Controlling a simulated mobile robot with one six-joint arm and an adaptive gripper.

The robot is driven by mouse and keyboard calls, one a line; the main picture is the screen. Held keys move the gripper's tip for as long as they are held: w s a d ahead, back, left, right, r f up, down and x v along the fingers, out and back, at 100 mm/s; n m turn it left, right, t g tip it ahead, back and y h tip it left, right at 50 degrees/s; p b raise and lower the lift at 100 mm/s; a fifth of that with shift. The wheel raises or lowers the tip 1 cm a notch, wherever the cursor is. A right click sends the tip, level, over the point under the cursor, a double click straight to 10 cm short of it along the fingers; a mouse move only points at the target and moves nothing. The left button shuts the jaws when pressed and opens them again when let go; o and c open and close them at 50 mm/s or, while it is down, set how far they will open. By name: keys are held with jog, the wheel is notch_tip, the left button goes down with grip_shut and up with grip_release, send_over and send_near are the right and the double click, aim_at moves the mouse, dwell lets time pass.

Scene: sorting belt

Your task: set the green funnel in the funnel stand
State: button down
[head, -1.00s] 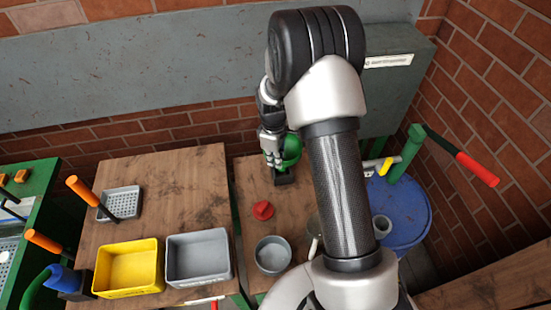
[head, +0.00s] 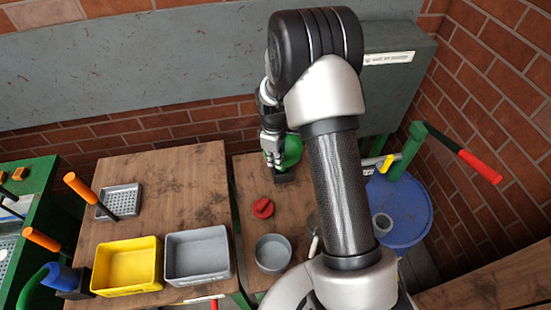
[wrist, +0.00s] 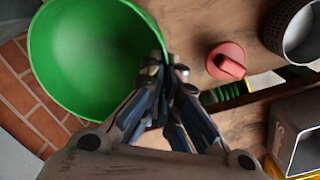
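The green funnel (head: 291,151) is at the far end of the wooden table, partly hidden by my arm in the head view. In the wrist view the funnel (wrist: 95,55) shows its wide open mouth at upper left. My gripper (wrist: 163,66) is shut on the right edge of its rim. In the head view my gripper (head: 272,150) is beside the funnel's left side. A small dark piece (head: 284,177) shows just below the funnel, perhaps part of the funnel stand. I cannot tell whether the funnel rests in it; the spout is hidden.
A red knob-like part (head: 262,208) and a grey round cup (head: 272,254) stand nearer on the same table. Grey (head: 198,257) and yellow (head: 127,267) bins are on the left table. A blue drum (head: 408,222) is at right. A brick wall is close behind.

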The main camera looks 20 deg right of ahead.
jog(key=shift+f, duration=0.45)
jog(key=shift+f+b, duration=0.1)
jog(key=shift+b, duration=0.2)
jog(key=shift+f+b, duration=0.5)
jog(key=shift+f, duration=0.4)
jog(key=shift+f, duration=0.2)
jog(key=shift+f+b, duration=0.6)
dwell(0.4)
jog(key=c, duration=2.3)
grip_release()
jog(key=o, duration=0.6)
jog(key=shift+c, duration=0.6)
